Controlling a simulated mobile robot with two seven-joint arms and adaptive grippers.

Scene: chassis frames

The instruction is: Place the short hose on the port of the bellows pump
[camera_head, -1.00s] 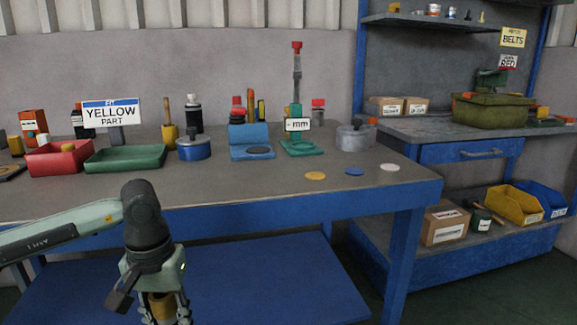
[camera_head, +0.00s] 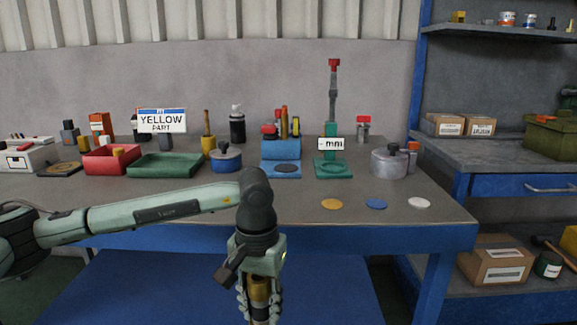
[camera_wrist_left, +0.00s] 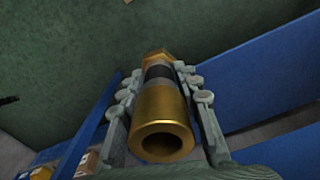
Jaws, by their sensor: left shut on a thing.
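My left gripper (camera_head: 262,295) is in front of the workbench's front edge, pointing down, below the level of the top. It is shut on the short hose (camera_head: 260,288), a dark tube with brass ends, which also shows between the fingers in the left wrist view (camera_wrist_left: 163,112). One open brass end faces the wrist camera; a brass hex end is at the far side. I cannot tell for sure which thing on the bench is the bellows pump; a grey round vessel (camera_head: 389,163) and a blue one (camera_head: 226,158) stand there. My right gripper is not in view.
The workbench (camera_head: 300,205) carries a red bin (camera_head: 108,160), a green tray (camera_head: 165,166), a blue stand (camera_head: 281,150) and a green gauge stand (camera_head: 332,168). Yellow, blue and white discs lie near its front right. The bench's front strip is mostly clear. Shelving stands at right.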

